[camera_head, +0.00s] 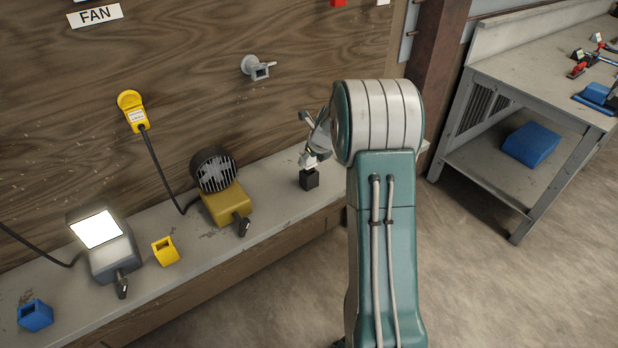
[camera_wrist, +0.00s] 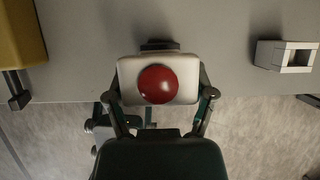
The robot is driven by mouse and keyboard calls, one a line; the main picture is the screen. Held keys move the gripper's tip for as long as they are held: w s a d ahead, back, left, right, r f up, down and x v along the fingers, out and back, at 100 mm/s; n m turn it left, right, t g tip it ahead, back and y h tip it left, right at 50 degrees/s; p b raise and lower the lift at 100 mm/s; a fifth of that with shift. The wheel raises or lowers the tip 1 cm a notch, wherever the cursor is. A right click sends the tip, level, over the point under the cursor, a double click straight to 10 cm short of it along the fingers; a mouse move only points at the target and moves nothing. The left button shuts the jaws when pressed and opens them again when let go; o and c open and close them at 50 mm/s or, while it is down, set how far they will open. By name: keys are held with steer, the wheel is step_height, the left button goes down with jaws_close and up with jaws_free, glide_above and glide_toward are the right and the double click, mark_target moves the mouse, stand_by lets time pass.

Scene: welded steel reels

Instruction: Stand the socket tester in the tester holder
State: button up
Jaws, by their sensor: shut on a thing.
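The socket tester, a white block with a red dome (camera_wrist: 158,84), is between the fingers of my gripper (camera_wrist: 160,92) in the wrist view. My gripper is shut on it. A dark square part shows behind the block. In the head view my gripper (camera_head: 314,155) is over the shelf, right of the fan, with a black block (camera_head: 309,180) directly below it. I cannot tell whether that block touches the shelf. A pale grey open box (camera_wrist: 285,57), which looks like the tester holder, stands on the shelf to the right of my gripper, apart from it. My arm seems to hide it in the head view.
A fan on a yellow base (camera_head: 220,203) stands left of my gripper. Farther left are a lit lamp (camera_head: 103,245), a yellow box (camera_head: 165,251) and a blue box (camera_head: 35,316). A grey fitting (camera_head: 258,68) and a yellow one (camera_head: 131,108) are on the wooden wall.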

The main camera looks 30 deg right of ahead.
steer(key=shift+f, duration=1.25)
stand_by(1.0)
steer(key=o, duration=1.3)
steer(key=shift+c, duration=0.2)
steer(key=shift+r, duration=4.55)
